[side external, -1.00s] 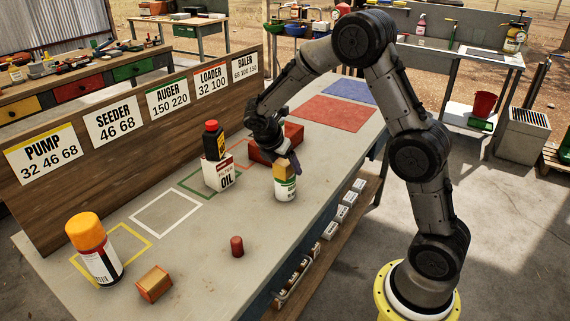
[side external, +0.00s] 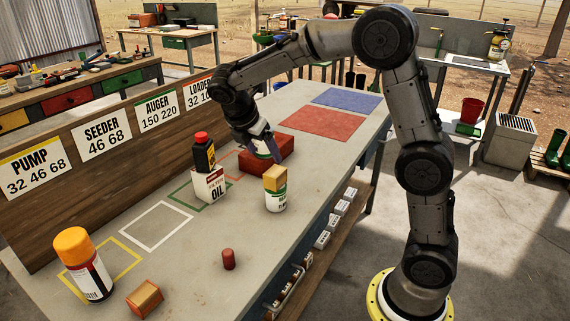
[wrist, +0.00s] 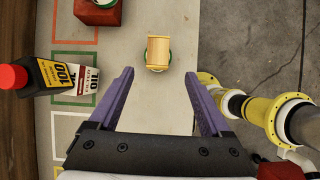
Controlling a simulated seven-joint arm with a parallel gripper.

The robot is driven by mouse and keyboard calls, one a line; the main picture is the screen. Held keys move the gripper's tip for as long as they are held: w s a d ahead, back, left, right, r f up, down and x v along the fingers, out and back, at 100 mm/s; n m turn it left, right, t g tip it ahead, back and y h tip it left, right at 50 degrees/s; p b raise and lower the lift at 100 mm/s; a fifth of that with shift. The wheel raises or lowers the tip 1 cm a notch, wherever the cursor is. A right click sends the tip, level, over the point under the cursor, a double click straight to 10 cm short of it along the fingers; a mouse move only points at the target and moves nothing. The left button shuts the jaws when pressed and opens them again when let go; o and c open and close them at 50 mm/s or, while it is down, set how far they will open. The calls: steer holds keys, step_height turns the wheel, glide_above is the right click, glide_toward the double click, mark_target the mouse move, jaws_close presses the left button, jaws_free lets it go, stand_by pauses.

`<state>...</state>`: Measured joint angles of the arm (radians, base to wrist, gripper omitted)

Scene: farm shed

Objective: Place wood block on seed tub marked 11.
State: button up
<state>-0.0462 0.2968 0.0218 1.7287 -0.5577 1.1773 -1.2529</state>
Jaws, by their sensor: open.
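The wood block (side external: 275,177) is light yellow wood and rests on top of a white tub with a green and yellow label (side external: 276,199). In the wrist view the block (wrist: 158,51) covers most of the tub's top, and a green rim shows around it. The number on this tub is too small to read. My gripper (wrist: 160,88) is open and empty, with the block apart from and beyond its purple fingers.

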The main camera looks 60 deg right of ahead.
steer(key=s+a+r+m+t+y, duration=0.1)
steer(key=s+a+m+t+y, duration=0.1)
steer(key=s+m, duration=0.6)
steer(key=s+a+r+m+t+y, duration=0.1)
steer(key=s+a+m+t+y, duration=0.2)
steer(key=s+a+m, duration=0.4)
steer(key=s+m, duration=0.2)
steer(key=s, duration=0.7)
steer(key=shift+s+r+m+t+y, duration=0.3)
steer(key=shift+s+r+y, duration=0.05)
steer(key=shift+r+y, duration=0.05)
